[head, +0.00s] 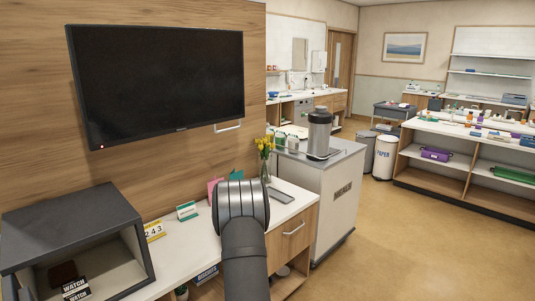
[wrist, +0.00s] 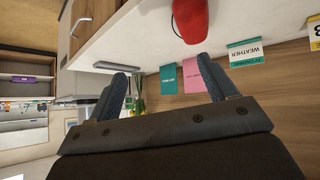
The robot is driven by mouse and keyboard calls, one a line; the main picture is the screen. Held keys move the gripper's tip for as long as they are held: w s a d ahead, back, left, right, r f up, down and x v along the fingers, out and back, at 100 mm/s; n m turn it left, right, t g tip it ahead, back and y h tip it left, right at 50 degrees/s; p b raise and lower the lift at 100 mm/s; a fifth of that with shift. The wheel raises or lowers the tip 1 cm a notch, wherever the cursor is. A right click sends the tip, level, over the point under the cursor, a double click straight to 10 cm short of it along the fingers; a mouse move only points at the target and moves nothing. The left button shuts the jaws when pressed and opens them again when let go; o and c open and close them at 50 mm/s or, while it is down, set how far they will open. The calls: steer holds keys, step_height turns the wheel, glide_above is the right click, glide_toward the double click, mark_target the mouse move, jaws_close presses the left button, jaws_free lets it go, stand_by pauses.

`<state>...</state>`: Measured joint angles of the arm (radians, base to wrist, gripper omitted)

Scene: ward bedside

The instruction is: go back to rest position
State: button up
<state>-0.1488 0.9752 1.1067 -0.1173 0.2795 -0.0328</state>
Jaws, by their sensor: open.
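My gripper (wrist: 162,74) shows in the wrist view with its two blue-grey ribbed fingers spread apart and nothing between them. In the head view my dark arm rises from the bottom centre in front of the counter (head: 185,237) and hides the gripper. A red rounded object (wrist: 190,18) is at the top edge, partly cut off and apart from the fingers.
A black screen (head: 155,82) hangs on the wood wall. A grey open box (head: 70,230) stands at the left, near a "243" sign (head: 154,231) and a green-white card (head: 187,210). A cabinet (head: 338,195) bearing a metal urn (head: 319,132) is right of my arm. Floor is clear farther right.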

steer(key=s+a+r+m, duration=0.1)
steer(key=s+a, duration=0.5)
steer(key=a, duration=0.1)
steer(key=shift+a+r+h, duration=0.15)
steer(key=shift+a+h, duration=0.2)
steer(key=shift+h, duration=0.05)
steer(key=o, duration=0.5)
